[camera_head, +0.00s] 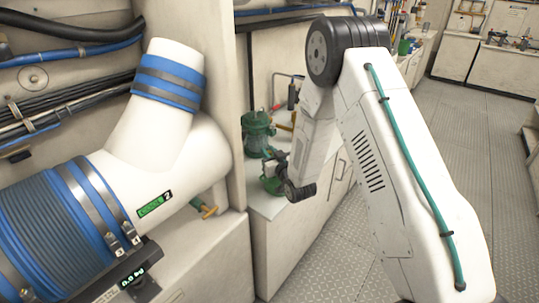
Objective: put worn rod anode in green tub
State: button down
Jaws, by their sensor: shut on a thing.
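My gripper (273,160) is small and dark in this view, at the end of my white arm, over the counter in the middle. It points down and sits just above a small green container (271,184), which looks like the green tub. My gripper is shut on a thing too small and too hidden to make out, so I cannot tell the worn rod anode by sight. I cannot tell whether the held thing is above the tub's opening or inside its rim. My wrist covers part of the tub's right side.
A larger green canister-like unit (258,133) stands behind the tub on the white counter (262,205). A partition post (239,110) rises left of them. A big white pipe (160,150) with blue hose fills the left. The grey tread-plate floor (485,140) is open at right.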

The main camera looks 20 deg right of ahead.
jog(key=shift+f, duration=0.35)
jog(key=shift+f, duration=0.15)
jog(key=shift+f, duration=0.3)
jog(key=c, duration=1.3)
grip_release()
jog(key=shift+o, duration=0.2)
jog(key=shift+r, duration=0.1)
